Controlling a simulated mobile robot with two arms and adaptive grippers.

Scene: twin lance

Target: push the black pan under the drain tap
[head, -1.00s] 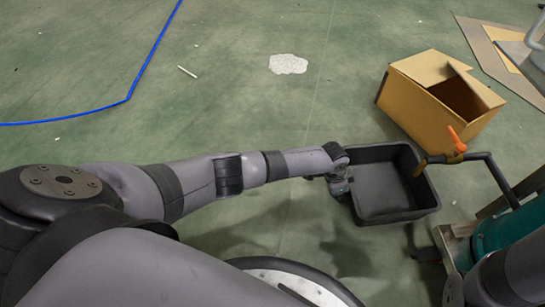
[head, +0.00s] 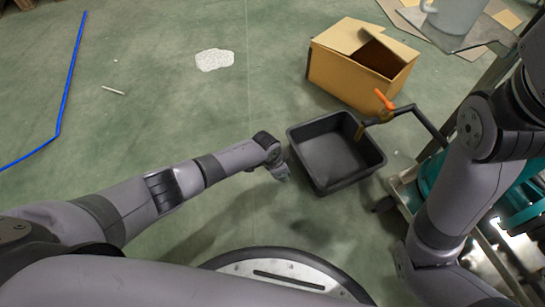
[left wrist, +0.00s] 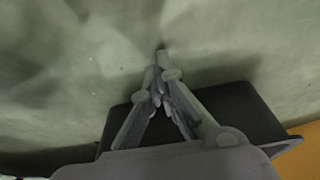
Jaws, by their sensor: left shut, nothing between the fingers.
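The black pan (head: 330,157) is an open rectangular tray on the green floor, right of centre in the head view. The drain tap (head: 362,126) has an orange handle (head: 384,99) and a dark pipe; its outlet overlaps the pan's right wall in this view. Whether the outlet is inside the rim I cannot tell. My left gripper (head: 282,174) is shut and empty, low beside the pan's left wall with a small gap. In the left wrist view my shut fingers (left wrist: 162,58) point at the floor, and the dark pan (left wrist: 245,108) shows behind them. My right gripper is not visible.
An open cardboard box (head: 350,72) stands just behind the pan. A teal machine on a metal frame (head: 405,188) is to the right, near my right arm. A pale patch (head: 214,60) and blue line (head: 70,80) mark the floor. The floor left of the pan is clear.

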